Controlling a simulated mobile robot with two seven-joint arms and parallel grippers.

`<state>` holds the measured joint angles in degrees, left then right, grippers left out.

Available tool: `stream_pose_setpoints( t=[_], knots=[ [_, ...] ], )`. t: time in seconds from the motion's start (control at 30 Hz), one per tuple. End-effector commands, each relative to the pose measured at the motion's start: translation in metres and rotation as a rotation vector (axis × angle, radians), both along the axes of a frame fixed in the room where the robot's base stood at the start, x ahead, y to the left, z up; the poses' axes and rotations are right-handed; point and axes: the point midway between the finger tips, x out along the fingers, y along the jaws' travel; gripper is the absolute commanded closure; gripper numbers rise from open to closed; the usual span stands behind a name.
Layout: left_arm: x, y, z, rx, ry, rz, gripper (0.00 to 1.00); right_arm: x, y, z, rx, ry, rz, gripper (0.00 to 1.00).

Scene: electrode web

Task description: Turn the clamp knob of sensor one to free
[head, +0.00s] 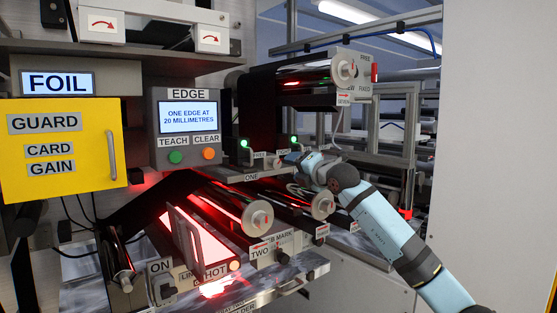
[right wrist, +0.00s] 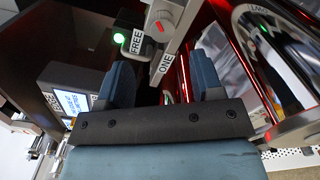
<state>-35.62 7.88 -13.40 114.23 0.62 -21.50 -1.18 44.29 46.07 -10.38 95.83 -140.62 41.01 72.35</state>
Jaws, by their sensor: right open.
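Sensor one's clamp knob (right wrist: 164,23) is a grey disc with a red mark, at the top of the right wrist view. The FREE label (right wrist: 137,41) is on its left and the ONE label (right wrist: 166,64) below it. My right gripper (right wrist: 165,72) is open, and the knob shows beyond the gap between its fingertips, apart from them. The other end of the knob's scale is not readable. My left gripper is out of view.
Rollers with dark web (head: 305,98) are above, and another roller (head: 322,205) is just below my right gripper. The EDGE display box (head: 188,118) and yellow guard (head: 65,145) are left.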

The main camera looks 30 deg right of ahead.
Motion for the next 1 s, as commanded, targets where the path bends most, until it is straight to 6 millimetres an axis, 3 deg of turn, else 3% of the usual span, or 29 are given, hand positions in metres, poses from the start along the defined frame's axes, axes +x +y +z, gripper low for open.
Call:
stream_pose_setpoints(
  t=[0.2, 0.4, 0.8, 0.87, 1.0],
  knots=[
    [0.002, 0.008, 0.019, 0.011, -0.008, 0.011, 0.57, 0.046, 0.004, 0.004, 0.002, 0.002, 0.001, 0.40],
    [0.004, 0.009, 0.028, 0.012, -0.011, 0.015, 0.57, 0.071, 0.006, 0.002, 0.001, 0.002, 0.001, 0.40],
    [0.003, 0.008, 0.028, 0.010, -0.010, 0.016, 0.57, 0.079, 0.007, -0.001, 0.000, 0.000, 0.002, 0.40],
    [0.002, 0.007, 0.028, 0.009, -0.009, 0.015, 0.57, 0.079, 0.007, -0.001, 0.000, 0.000, 0.002, 0.51],
    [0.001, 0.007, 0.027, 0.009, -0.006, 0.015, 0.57, 0.079, 0.007, -0.001, 0.000, 0.000, 0.002, 0.83]
  ],
)
